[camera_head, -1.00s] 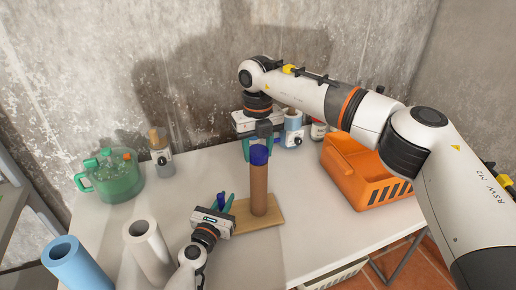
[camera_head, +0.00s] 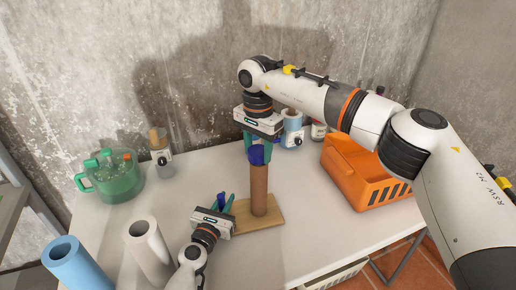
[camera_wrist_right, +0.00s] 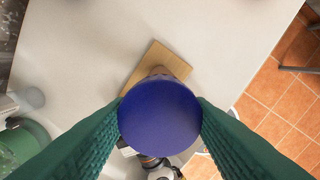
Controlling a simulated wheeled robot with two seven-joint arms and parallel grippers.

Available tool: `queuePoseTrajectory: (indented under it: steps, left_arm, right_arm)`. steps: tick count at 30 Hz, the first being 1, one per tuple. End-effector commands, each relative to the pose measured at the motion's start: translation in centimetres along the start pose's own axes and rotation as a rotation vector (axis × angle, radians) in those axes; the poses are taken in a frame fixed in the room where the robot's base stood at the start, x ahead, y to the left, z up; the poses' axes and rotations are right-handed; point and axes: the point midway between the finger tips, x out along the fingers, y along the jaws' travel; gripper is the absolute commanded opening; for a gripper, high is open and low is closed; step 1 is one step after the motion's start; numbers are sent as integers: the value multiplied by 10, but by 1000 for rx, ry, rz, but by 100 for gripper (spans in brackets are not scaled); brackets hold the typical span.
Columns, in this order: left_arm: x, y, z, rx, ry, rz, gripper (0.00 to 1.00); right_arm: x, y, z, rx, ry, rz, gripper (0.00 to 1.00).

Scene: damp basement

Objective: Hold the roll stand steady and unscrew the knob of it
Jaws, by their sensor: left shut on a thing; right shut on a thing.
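The roll stand has a brown upright post (camera_head: 259,191) on a flat wooden base (camera_head: 266,219). My right gripper (camera_head: 257,150) is above the post, shut on the dark blue knob (camera_head: 256,155). In the right wrist view the round knob (camera_wrist_right: 160,117) sits between the two green fingers and hides most of the post. I cannot tell whether knob and post still touch. My left gripper (camera_head: 223,202) is low at the left edge of the base, shut around a small blue part (camera_head: 221,201). How that part joins the base is hidden.
A blue roll (camera_head: 74,264) and a white roll (camera_head: 147,248) stand at front left. A green jug (camera_head: 115,178) and a bottle (camera_head: 161,158) are at back left. An orange crate (camera_head: 358,172) is right. Bottles (camera_head: 292,130) stand behind my right gripper.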

Motion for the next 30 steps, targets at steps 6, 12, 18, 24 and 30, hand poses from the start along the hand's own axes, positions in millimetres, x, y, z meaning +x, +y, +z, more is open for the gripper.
queuePoseTrajectory:
  steps: [6, 12, 18, 24, 30]
  left_arm:
    - [0, 0, 0, 0, -1, 1, 0]
    - [0, 0, 0, 0, -1, 1, 0]
    - [0, 0, 0, 0, -1, 0, 0]
    - [0, 0, 0, 0, -1, 0, 0]
    - [0, 0, 0, 0, -1, 0, 0]
  right_arm:
    - [0, 0, 0, -104, 0, 0, 19]
    - [0, 0, 0, -106, 0, 0, 19]
    - [0, 0, 0, -105, 0, 0, 19]
    - [-2, 0, 0, -104, 0, 0, 19]
    - [-8, 0, 0, -104, -1, 0, 19]
